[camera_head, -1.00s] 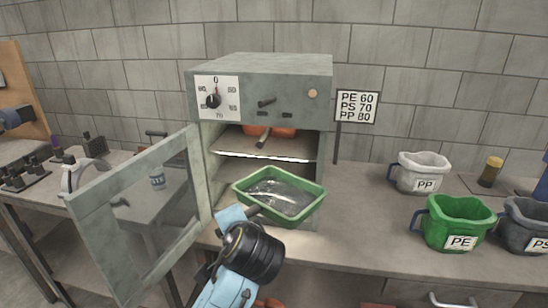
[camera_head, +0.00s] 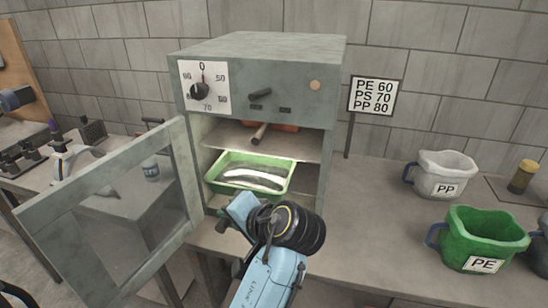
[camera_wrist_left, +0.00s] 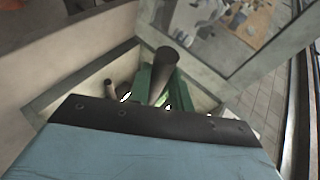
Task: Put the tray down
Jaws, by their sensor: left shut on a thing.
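The green tray (camera_head: 222,187) with grey contents is inside the oven (camera_head: 262,85), in the lower compartment under the shelf. It looks roughly level; I cannot tell whether it touches the oven floor. My left gripper (camera_head: 243,208) is at the oven's front opening, shut on the tray's near end, where a handle is mostly hidden by the gripper. In the left wrist view a dark handle (camera_wrist_left: 166,70) and part of the green tray show beyond the gripper (camera_wrist_left: 160,110). My right gripper is not in view.
The oven door (camera_head: 115,215) stands open to the left. Another tray with a brown handle (camera_head: 259,133) sits on the shelf (camera_head: 235,142) above. A white PP jug (camera_head: 442,175) and a green PE jug (camera_head: 480,235) stand on the bench to the right.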

